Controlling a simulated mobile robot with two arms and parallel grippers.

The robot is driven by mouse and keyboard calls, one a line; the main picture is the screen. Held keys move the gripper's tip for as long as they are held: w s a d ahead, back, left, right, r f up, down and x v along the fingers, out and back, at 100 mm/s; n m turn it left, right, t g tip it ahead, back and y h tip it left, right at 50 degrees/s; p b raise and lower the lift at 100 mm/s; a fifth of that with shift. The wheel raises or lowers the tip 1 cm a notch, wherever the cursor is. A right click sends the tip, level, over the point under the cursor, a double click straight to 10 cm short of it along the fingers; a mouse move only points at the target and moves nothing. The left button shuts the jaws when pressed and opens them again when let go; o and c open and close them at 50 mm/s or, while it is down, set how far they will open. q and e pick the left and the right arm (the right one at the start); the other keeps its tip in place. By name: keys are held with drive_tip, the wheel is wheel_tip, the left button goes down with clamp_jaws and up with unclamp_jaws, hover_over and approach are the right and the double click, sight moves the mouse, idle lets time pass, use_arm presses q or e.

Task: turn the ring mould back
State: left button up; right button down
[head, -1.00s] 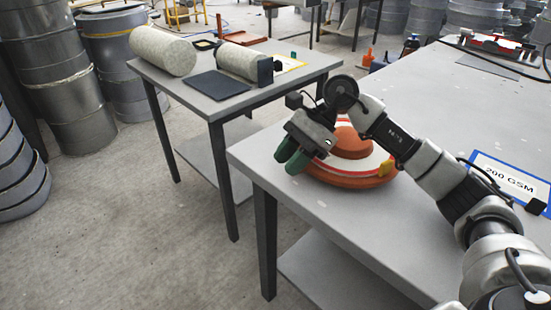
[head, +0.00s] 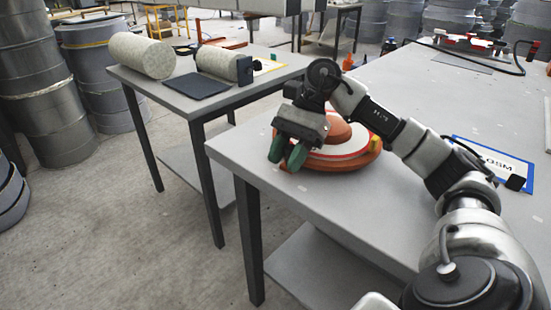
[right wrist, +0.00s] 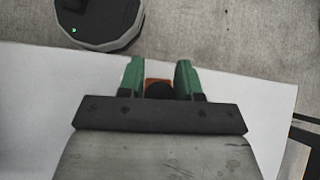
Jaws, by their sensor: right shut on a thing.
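The ring mould (head: 340,165) is a round orange piece with a white band, a red line and a raised orange middle. It lies flat on the near grey table (head: 238,147), close to its left end. My right gripper (head: 287,153) reaches down at the mould's left front rim with its green fingers. In the right wrist view the fingers stand either side of a small orange part (right wrist: 158,82) with a dark round end, and they are shut on it. My left gripper is not in view.
A second table (head: 190,112) at the left holds two pale rolls (head: 142,55) and a dark flat sheet (head: 198,85). A blue-edged sign (head: 495,160) lies right of my arm. The near table's middle is mostly clear. Metal drums (head: 95,65) stand at the left.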

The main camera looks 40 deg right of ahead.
idle(0.4)
drive_tip(key=c, duration=0.9)
unclamp_jaws()
drive_tip(key=p+v, duration=0.1)
drive_tip(key=v, duration=0.4)
drive_tip(key=shift+a, duration=0.1)
drive_tip(key=p+v, duration=0.1)
drive_tip(key=v, duration=0.3)
drive_tip(key=shift+p+v, duration=0.4)
drive_tip(key=shift+v, duration=0.45)
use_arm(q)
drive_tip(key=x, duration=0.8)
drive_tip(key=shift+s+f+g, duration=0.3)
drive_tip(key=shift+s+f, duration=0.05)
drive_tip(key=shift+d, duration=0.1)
